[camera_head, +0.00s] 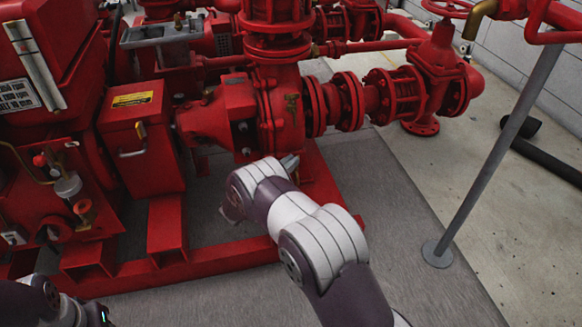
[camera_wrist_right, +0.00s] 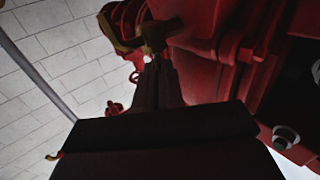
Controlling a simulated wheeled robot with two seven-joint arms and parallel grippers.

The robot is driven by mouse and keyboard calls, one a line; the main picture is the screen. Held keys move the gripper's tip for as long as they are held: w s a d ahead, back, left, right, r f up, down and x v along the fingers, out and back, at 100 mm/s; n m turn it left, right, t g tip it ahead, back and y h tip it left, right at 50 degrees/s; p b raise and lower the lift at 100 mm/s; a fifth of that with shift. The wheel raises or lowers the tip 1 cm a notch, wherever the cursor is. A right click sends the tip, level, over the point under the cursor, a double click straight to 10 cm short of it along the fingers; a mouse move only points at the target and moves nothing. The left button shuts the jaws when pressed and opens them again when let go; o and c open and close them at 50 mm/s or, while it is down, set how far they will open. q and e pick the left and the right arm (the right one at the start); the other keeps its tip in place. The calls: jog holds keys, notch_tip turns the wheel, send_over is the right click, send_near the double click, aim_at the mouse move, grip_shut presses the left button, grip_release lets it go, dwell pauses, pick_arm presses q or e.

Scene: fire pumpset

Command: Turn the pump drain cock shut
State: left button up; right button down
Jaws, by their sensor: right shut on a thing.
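The red pump casing (camera_head: 268,112) stands in the middle of the head view. My right gripper (camera_head: 291,161) is at the underside of the casing, with its arm reaching in from the lower right. In the right wrist view the dark fingers (camera_wrist_right: 153,68) point up to the brass drain cock (camera_wrist_right: 128,37) beside red metal. The fingers are shut on the cock's handle; the exact contact is dark and partly covered. The cock is hidden in the head view. Part of my left arm shows at the lower left, with its fingers out of the picture.
A red base frame (camera_head: 205,262) runs below the pump. A flanged red pipe and valve (camera_head: 395,97) extend right. A grey post (camera_head: 497,150) stands on the right, near a black pipe (camera_head: 550,163). Open grey floor (camera_head: 385,215) lies between the frame and the post.

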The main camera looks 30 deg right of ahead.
jog(key=m+g+b, duration=0.2)
jog(key=g, duration=0.1)
jog(key=w+m+g+h+b, duration=0.1)
jog(key=m+g+b, duration=0.1)
jog(key=g+b, duration=0.1)
jog(key=m+g+b, duration=0.2)
jog(key=shift+w+g, duration=0.2)
jog(key=shift+g, duration=0.2)
jog(key=shift+r, duration=0.15)
jog(key=c, duration=1.3)
grip_release()
jog(key=shift+o, duration=0.2)
